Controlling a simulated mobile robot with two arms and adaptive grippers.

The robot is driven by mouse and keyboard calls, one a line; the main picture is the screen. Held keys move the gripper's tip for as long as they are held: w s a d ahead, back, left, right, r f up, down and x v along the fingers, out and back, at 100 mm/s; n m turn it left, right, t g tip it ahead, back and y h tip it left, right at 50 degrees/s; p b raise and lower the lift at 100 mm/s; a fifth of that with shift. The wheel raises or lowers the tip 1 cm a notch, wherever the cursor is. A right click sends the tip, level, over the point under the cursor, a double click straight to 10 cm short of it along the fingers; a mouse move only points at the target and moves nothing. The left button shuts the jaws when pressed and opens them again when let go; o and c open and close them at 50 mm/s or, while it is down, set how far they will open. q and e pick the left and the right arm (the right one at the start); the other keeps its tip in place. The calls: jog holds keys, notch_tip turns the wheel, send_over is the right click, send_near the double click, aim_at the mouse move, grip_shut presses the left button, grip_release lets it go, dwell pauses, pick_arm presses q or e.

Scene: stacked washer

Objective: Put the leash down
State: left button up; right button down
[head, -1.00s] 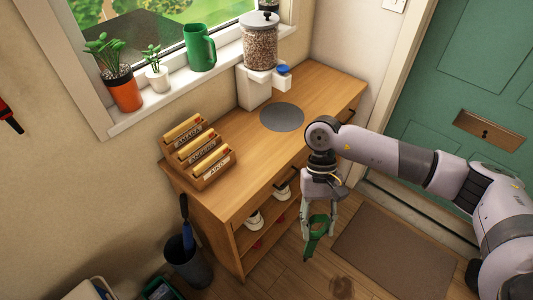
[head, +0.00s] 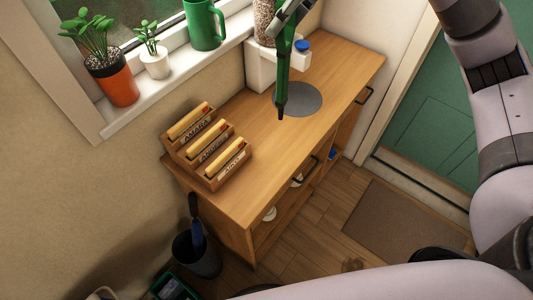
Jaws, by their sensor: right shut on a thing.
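The green leash (head: 283,72) hangs down in front of the dispenser, over the wooden cabinet top. My right gripper (head: 289,22) is at the top edge of the head view, partly cut off, and is shut on the upper part of the leash. The leash's lower end hangs near the left edge of the grey round mat (head: 303,101); I cannot tell whether it touches the cabinet top (head: 265,148). My left gripper is not in view.
A letter rack (head: 208,150) stands on the cabinet's left end. A white-based dispenser (head: 262,74) stands at the back. Plants and a green jug (head: 204,25) line the windowsill. The front middle of the cabinet top is clear.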

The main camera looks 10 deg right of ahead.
aim_at(279, 94)
jog(key=shift+w+a+r+m+t+h, duration=0.1)
jog(key=shift+a+r+m+t+h, duration=0.1)
jog(key=shift+r+m, duration=0.25)
jog(key=shift+w+a+r+m+t+h, duration=0.15)
jog(key=shift+r+m, duration=0.1)
jog(key=shift+r, duration=0.25)
notch_tip(279, 94, down, 15)
jog(key=p, duration=0.2)
jog(key=shift+s+d+r+p, duration=0.15)
jog(key=shift+p, duration=0.2)
notch_tip(279, 94, down, 5)
jog(key=shift+r+p, duration=0.1)
jog(key=shift+p, duration=0.4)
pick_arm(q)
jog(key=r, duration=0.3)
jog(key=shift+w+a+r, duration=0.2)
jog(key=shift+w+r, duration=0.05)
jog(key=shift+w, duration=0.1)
pick_arm(e)
jog(key=shift+f+b, duration=0.25)
jog(key=shift+b, duration=0.05)
jog(key=c, duration=1)
grip_release()
jog(key=shift+r, duration=0.1)
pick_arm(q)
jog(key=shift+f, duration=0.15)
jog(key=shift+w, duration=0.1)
